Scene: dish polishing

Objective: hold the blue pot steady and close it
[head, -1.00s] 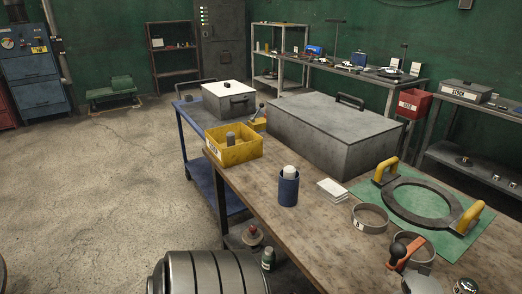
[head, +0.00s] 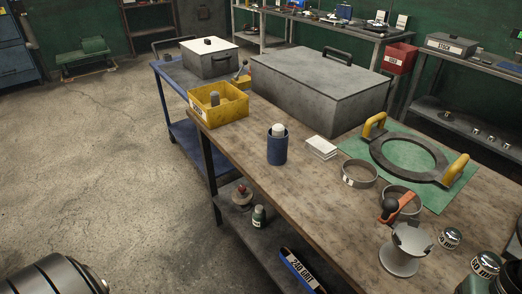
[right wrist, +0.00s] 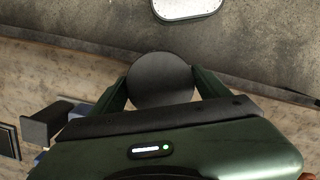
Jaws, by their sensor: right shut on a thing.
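The blue pot (head: 277,150) stands upright on the wooden bench in the head view. A white rounded piece (head: 278,130) sticks up out of its open top, and no lid is on it. In the right wrist view, the two green fingers of my right gripper (right wrist: 160,85) are shut on a round, dark grey, flat-faced piece (right wrist: 160,72). I cannot tell whether this piece is the pot's lid. Neither gripper shows in the head view, and my left gripper is in neither view.
A yellow bin (head: 232,107) stands left of the pot, a large grey box (head: 310,95) behind it. White cards (head: 321,147) and a metal ring (head: 347,180) lie to its right. A yellow-handled frame (head: 377,157) lies on a green mat (head: 437,197). A spool (head: 402,262) stands near the front.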

